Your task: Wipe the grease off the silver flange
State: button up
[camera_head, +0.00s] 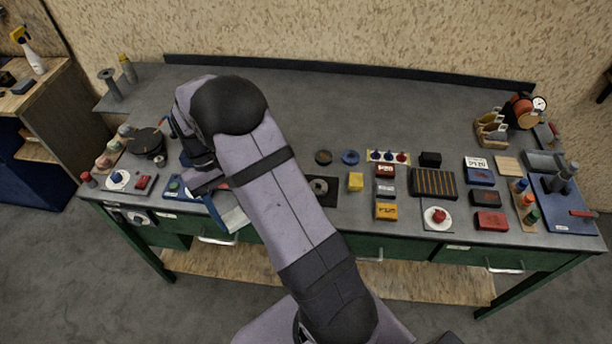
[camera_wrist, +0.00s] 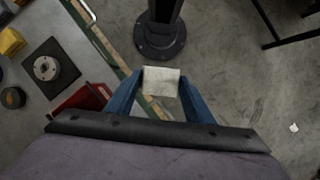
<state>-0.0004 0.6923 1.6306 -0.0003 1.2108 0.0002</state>
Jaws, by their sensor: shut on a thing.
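The silver flange (camera_head: 319,186) lies on a dark square plate (camera_head: 330,199) near the front middle of the bench. It also shows at the left of the wrist view (camera_wrist: 46,68), as a pale ring with a central hole. Any grease on it is too small to tell. My gripper (camera_wrist: 160,84) has blue fingers shut on a whitish cloth-like pad (camera_wrist: 161,75). In the head view the pad (camera_head: 236,219) shows at the bench's front edge, left of the flange and apart from it. My arm hides part of the bench there.
A yellow block (camera_head: 355,182), dark ring (camera_head: 323,157) and blue ring (camera_head: 350,157) lie near the flange. A red tray-like thing (camera_wrist: 78,108) is beside my left finger. Several boxes and a slotted dark block (camera_head: 433,184) crowd the right. The bench's back middle is clear.

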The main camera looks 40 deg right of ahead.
dwell(0.4)
jog(key=s+d+f+m+y+p, duration=0.1)
jog(key=s+d+m, duration=0.15)
jog(key=d, duration=0.65)
jog(key=s+d+f+m+t+y+p, duration=0.15)
jog(key=d+m, duration=0.25)
jog(key=d, duration=0.5)
jog(key=s+d+f+m+y, duration=0.1)
jog(key=s+d+m, duration=0.15)
jog(key=d, duration=0.55)
jog(key=w+d+r+m+t, duration=0.3)
jog(key=w+d+m, duration=0.1)
jog(key=w+m, duration=0.3)
jog(key=shift+d+m+y, duration=0.2)
jog(key=shift+m+y, duration=0.25)
jog(key=shift+m, duration=0.55)
